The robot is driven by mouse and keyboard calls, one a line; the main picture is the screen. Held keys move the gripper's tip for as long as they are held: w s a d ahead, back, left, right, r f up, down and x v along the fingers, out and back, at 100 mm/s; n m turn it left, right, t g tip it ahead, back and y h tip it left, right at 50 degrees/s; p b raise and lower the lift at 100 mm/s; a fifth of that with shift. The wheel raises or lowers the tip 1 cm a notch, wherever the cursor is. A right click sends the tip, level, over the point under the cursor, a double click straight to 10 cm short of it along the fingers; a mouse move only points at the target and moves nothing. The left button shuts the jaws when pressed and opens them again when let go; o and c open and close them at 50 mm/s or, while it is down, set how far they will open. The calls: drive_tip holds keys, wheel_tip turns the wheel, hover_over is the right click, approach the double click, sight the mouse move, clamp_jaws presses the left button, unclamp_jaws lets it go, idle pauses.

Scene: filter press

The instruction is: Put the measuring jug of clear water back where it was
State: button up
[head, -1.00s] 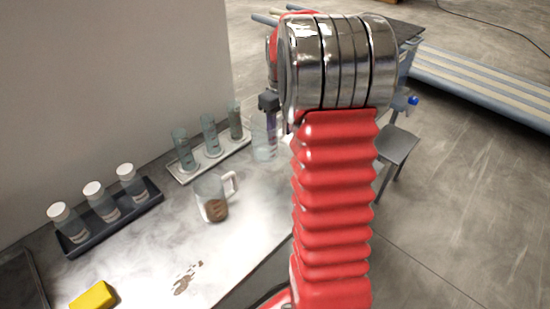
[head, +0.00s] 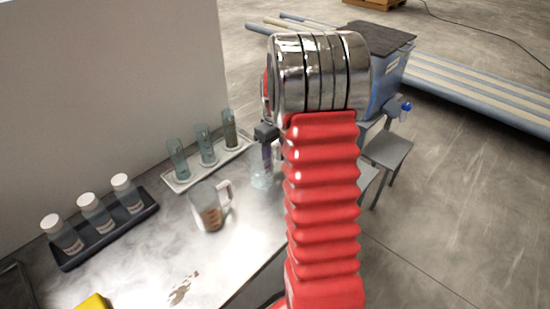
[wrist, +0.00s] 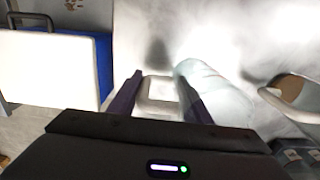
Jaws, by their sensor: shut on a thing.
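The measuring jug of clear water (head: 264,173) is a pale, see-through vessel, partly hidden behind my arm in the head view. It also shows as a clear, pale body (wrist: 206,82) in the wrist view. My gripper (head: 267,158) is shut on the jug, its purple fingers (wrist: 158,105) on either side of what looks like the pale handle. The jug is near the table's right edge; I cannot tell whether its base touches the top. A second measuring jug (head: 208,207) with brown contents stands left of it on the table (head: 225,262).
A white rack (head: 177,185) with several tubes and a dark tray (head: 67,265) of white-capped bottles stand at the back left. A yellow block (head: 92,302) and a brown spill (head: 182,289) are nearer.

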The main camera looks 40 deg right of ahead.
drive_tip(key=shift+f, duration=0.25)
drive_tip(key=o, duration=1.4)
wheel_tip(320, 180, up, 12)
drive_tip(key=shift+r, duration=0.1)
idle(0.3)
